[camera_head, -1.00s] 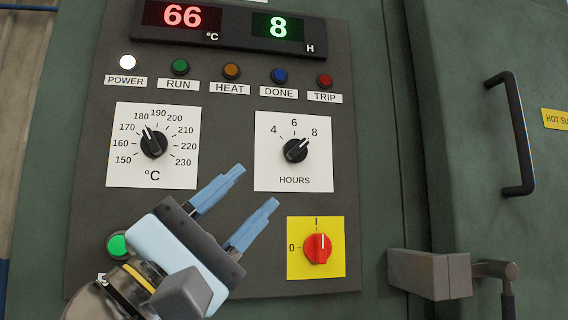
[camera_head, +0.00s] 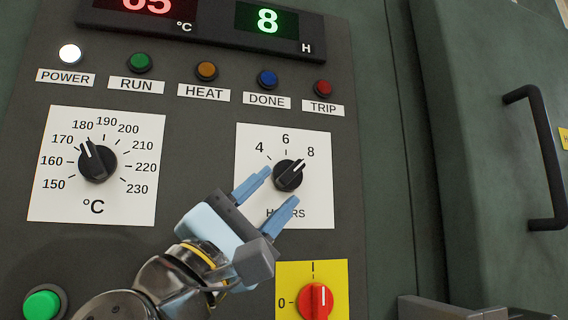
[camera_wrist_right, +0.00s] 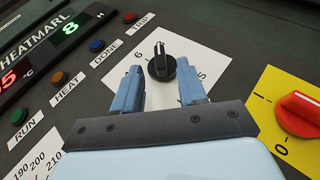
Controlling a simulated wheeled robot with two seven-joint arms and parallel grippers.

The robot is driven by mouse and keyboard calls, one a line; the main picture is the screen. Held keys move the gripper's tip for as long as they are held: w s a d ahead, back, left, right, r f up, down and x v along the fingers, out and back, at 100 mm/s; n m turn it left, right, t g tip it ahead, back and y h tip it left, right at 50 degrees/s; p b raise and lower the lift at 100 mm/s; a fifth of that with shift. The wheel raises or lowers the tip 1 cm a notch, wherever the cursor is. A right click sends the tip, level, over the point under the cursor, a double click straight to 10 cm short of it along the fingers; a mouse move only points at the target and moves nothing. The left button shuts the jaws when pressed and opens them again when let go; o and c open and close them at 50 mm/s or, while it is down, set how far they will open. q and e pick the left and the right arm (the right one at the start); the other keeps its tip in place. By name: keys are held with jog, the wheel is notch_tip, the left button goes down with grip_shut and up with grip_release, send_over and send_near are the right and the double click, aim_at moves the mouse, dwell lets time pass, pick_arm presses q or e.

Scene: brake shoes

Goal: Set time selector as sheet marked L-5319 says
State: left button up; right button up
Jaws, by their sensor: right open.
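The time selector is a black knob (camera_head: 289,175) on a white HOURS plate (camera_head: 321,212) with marks 4, 6 and 8. Its white pointer line aims up and right toward 8. The green display (camera_head: 267,19) reads 8 H. My right gripper (camera_head: 281,185) is open, its blue fingers just short of the knob and overlapping the plate in the head view. In the right wrist view the knob (camera_wrist_right: 162,67) shows just beyond and between the open fingertips, not gripped. No sheet marked L-5319 is in view. My left gripper is not in view.
A temperature knob (camera_head: 97,163) on a °C plate stands left. The red switch (camera_head: 316,300) on yellow lies below the selector, pointing at I. A green button (camera_head: 43,304) is at lower left. A door handle (camera_head: 548,160) stands out at right. The POWER lamp (camera_head: 70,54) is lit white.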

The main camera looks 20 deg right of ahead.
aim_at(290, 175)
jog(key=shift+p+x, duration=0.5)
jog(key=shift+x, duration=1.45)
grip_shut()
